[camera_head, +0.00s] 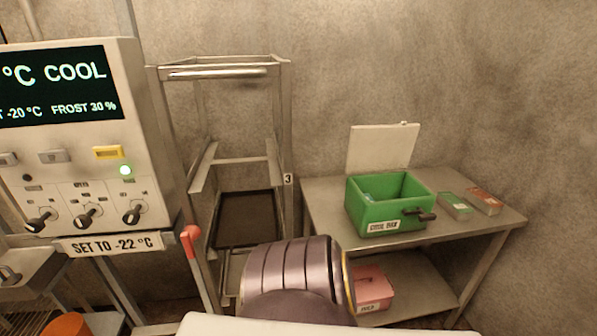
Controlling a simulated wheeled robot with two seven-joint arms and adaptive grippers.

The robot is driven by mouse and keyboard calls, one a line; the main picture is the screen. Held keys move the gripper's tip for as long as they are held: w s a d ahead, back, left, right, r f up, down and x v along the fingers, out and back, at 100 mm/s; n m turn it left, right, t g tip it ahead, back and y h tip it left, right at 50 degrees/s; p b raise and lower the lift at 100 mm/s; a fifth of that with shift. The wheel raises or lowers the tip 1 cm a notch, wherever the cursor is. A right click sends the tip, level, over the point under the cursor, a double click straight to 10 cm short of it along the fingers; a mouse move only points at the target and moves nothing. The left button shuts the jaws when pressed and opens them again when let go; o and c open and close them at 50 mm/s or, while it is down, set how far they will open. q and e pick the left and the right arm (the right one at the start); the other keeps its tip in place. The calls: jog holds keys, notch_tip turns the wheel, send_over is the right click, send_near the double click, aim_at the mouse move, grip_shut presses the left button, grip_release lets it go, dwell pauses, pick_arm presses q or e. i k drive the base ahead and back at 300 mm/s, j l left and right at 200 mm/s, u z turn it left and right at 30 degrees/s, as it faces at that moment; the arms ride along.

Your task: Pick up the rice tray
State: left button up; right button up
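No tray that I can make out as holding rice is in view. A dark, flat tray-like surface (248,220) sits low in the metal rack (286,120) marked 3. It looks empty, and its near part is partly hidden. A purple-grey, ribbed link of my arm rises at the bottom centre, in front of the rack's foot and the table's left side. Neither of my grippers shows in the picture.
A control panel (75,190) reads COOL and stands at left, above a "SET TO -22 °C" sign (112,244). A green box (385,215) with its lid up stands on a metal table (320,205), beside two small packs (470,203). A pink box (372,288) sits below.

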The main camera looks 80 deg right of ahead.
aim_at(454, 206)
jog(key=k+l+z, duration=0.1)
jog(key=z, duration=0.4)
jog(key=l+z, duration=0.2)
jog(key=z, duration=0.3)
jog(key=k+l+z, duration=0.1)
jog(key=z, duration=0.4)
jog(key=l+z, duration=0.3)
jog(key=z, duration=0.2)
jog(key=l+z, duration=0.15)
jog(key=z, duration=0.35)
jog(key=i+l+z, duration=0.15)
jog(key=z, duration=0.35)
jog(key=i+l+z, duration=0.1)
jog(key=z, duration=0.4)
jog(key=i+l+z, duration=0.1)
jog(key=z, duration=0.45)
